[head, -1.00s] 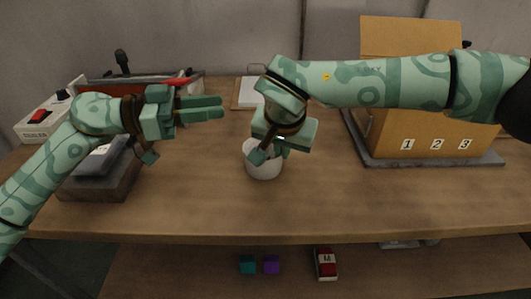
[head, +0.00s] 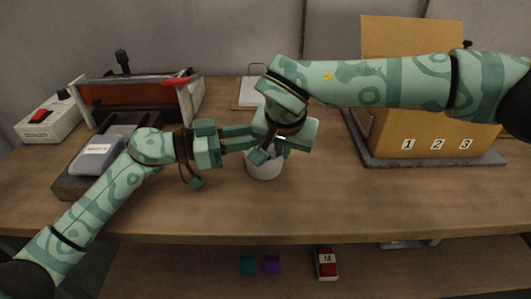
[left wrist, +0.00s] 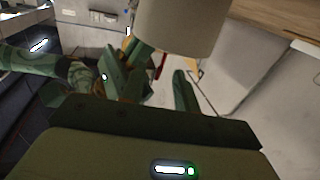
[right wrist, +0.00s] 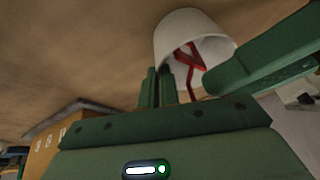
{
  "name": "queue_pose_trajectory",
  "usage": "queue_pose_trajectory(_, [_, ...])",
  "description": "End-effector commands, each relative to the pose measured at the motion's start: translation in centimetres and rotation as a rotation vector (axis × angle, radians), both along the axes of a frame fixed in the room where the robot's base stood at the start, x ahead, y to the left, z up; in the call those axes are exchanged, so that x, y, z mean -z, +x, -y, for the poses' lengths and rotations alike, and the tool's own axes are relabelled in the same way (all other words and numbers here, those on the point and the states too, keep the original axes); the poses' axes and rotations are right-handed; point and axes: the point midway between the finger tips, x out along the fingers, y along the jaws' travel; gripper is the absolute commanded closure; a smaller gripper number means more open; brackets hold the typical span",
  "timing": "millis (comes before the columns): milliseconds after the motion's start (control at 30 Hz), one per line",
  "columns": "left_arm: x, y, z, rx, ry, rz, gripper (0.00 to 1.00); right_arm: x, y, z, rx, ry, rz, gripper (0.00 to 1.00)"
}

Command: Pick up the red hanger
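The red hanger (right wrist: 191,66) is a thin bent red piece inside the white cup (right wrist: 205,28), seen through its mouth in the right wrist view. A thin red piece (left wrist: 160,66) also shows below the cup in the left wrist view. The cup (head: 263,168) stands on the table in the head view, partly covered by my right gripper (head: 265,152). My left gripper (head: 240,138) reaches in from the left beside the right one, fingers apart.
A cardboard box (head: 432,130) marked 1, 2, 3 stands at the right. A sealer machine (head: 137,98) and a dark stand (head: 75,187) with a grey packet (head: 97,156) are at the left. A clipboard (head: 247,95) lies behind. The front table is clear.

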Motion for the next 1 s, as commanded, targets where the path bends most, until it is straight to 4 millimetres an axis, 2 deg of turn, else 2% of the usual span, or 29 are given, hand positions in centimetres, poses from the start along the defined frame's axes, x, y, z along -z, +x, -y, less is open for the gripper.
queue_pose_trajectory(233, [0.01,0.07,0.34,0.0,0.0,0.0,0.69,0.06,-0.01,0.02,0.0,-0.001,-0.001,1.0])
queue_pose_trajectory(267, [0.01,0.07,0.33,0.0,0.0,0.0,0.75,0.06,-0.01,0.02,0.0,-0.001,-0.001,1.0])
queue_pose_trajectory(300, [0.01,0.07,0.33,0.0,0.0,0.0,0.86,0.05,-0.02,0.02,0.0,-0.001,-0.001,1.0])
queue_pose_trajectory(367, [0.01,0.07,0.32,0.0,0.0,0.0,1.0,0.05,-0.02,0.02,0.0,-0.001,-0.001,1.0])
queue_pose_trajectory(1000, [0.01,0.06,0.3,0.0,0.0,0.0,1.0,0.05,-0.02,0.01,0.0,-0.001,-0.001,1.0])
